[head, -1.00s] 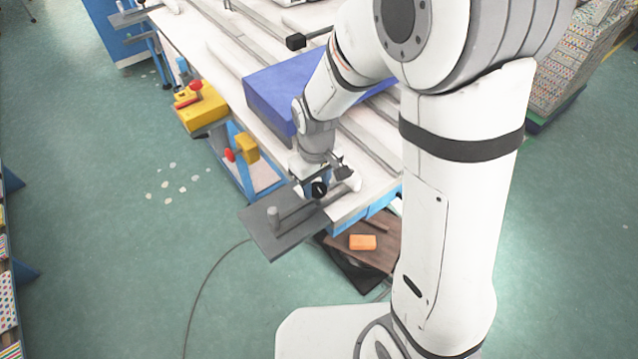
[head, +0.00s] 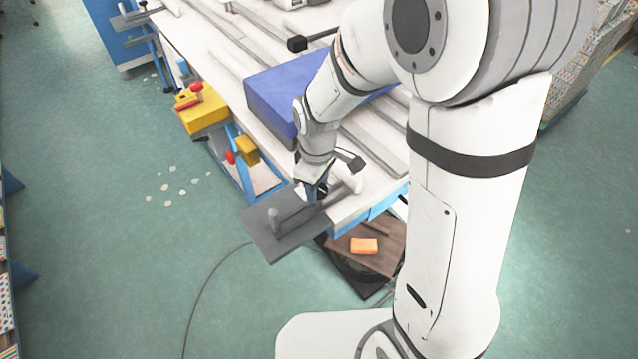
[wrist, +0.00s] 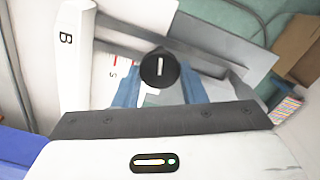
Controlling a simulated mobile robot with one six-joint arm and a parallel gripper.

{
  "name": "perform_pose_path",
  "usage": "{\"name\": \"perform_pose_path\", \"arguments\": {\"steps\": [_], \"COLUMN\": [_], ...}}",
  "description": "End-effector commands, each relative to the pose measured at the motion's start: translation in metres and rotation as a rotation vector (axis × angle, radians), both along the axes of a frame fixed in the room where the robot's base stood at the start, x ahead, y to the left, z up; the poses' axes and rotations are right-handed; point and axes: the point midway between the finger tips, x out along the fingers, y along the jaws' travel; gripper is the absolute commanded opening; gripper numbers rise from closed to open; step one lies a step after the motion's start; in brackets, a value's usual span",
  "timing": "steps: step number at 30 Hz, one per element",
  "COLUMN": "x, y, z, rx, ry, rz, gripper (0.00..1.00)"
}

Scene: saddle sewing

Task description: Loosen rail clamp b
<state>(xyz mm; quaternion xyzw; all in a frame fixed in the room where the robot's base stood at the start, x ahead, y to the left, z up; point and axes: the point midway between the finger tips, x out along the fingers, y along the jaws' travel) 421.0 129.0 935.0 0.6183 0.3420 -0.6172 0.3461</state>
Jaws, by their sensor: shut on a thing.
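The clamp knob (wrist: 159,68) is black and round with a white line on its face, which stands upright in the wrist picture. My gripper (wrist: 160,90) has blue fingers on both sides of the knob and is shut on it. A white bar marked B (wrist: 72,55) is left of the knob. In the head view my gripper (head: 315,190) is at the table's near corner, beside a grey plate (head: 262,240) with an upright peg. The knob is mostly hidden there, and the clamp's inner parts are hidden too.
A blue block (head: 268,105) lies on the white table behind my wrist. Yellow fixtures with red handles (head: 203,110) hang along the left edge. An orange block (head: 363,246) lies on a low brown board. The green floor at left is mostly open.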

Motion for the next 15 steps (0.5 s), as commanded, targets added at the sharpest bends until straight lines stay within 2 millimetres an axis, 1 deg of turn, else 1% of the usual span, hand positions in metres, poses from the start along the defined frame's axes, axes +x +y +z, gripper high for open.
{"name": "perform_pose_path", "arguments": {"steps": [1,5,6,13,14,15], "x": [-0.0019,-0.0018,-0.0017,-0.0007,-0.0006,-0.0005], "y": [-0.0027,-0.0028,-0.0028,-0.0016,-0.0015,-0.0014], "z": [-0.0019,-0.0019,-0.0019,-0.0009,-0.0008,-0.0007], "rx": [-0.005,-0.005,-0.005,-0.003,-0.002,-0.002], "ry": [0.007,0.007,0.007,0.003,0.002,0.002], "rz": [0.000,-0.001,-0.001,-0.002,-0.002,-0.002], "gripper": [0.15,0.15,0.38,0.57,0.60,0.60]}}
